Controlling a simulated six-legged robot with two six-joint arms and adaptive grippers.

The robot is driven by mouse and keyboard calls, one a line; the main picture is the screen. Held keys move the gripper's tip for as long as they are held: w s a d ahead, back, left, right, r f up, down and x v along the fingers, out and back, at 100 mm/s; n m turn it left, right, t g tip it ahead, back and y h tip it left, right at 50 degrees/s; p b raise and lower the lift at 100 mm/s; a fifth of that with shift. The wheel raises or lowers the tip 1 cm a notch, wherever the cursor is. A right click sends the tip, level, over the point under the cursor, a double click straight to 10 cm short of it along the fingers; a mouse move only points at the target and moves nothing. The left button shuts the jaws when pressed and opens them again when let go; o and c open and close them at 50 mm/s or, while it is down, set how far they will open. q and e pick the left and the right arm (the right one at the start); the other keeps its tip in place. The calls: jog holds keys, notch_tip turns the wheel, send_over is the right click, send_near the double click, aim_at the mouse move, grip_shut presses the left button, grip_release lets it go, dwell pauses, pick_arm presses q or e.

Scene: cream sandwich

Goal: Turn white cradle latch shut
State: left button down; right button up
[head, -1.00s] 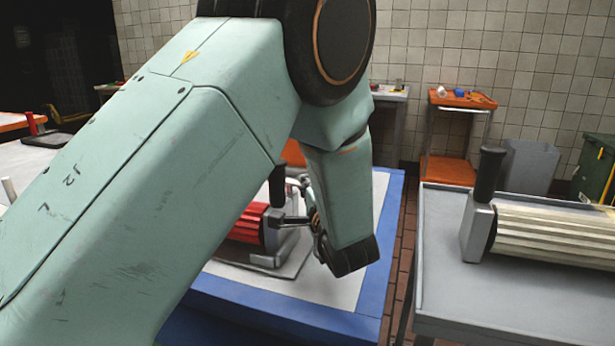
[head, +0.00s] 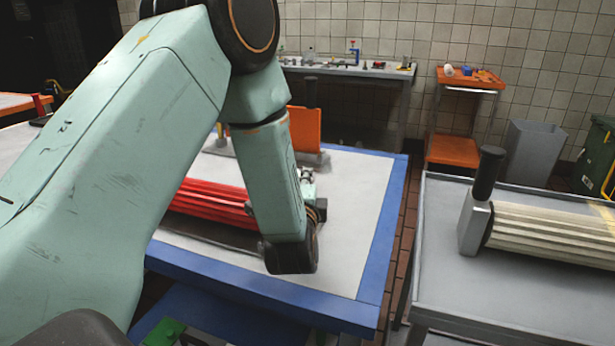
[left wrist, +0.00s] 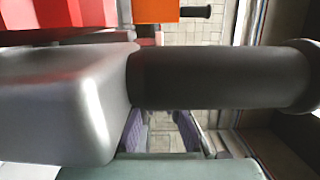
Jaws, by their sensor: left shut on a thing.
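The cream ribbed roll (head: 555,232) lies on the grey table at right. Its grey end block (head: 475,225) carries an upright black handle (head: 488,172). I cannot tell which part is the white cradle's latch. My left gripper (head: 308,190) is at the right end of the red ribbed roll (head: 210,197) on the white-topped table, partly hidden by my arm. In the left wrist view, a black handle (left wrist: 215,78) on a grey block (left wrist: 60,100) fills the foreground beside red ribs. The gripper is shut, apparently on this handle; its contact is hidden. My right gripper is not in view.
A narrow gap separates this table from the grey table (head: 435,240). A grey bin (head: 530,153) stands behind.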

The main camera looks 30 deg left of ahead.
pick_arm(q)
jog(key=shift+r, duration=0.15)
jog(key=c, duration=1.8)
grip_release()
jog(key=shift+w+a, duration=0.1)
jog(key=shift+o, duration=0.2)
jog(key=v, duration=1.2)
jog(key=shift+o, duration=0.4)
jog(key=shift+f, duration=0.2)
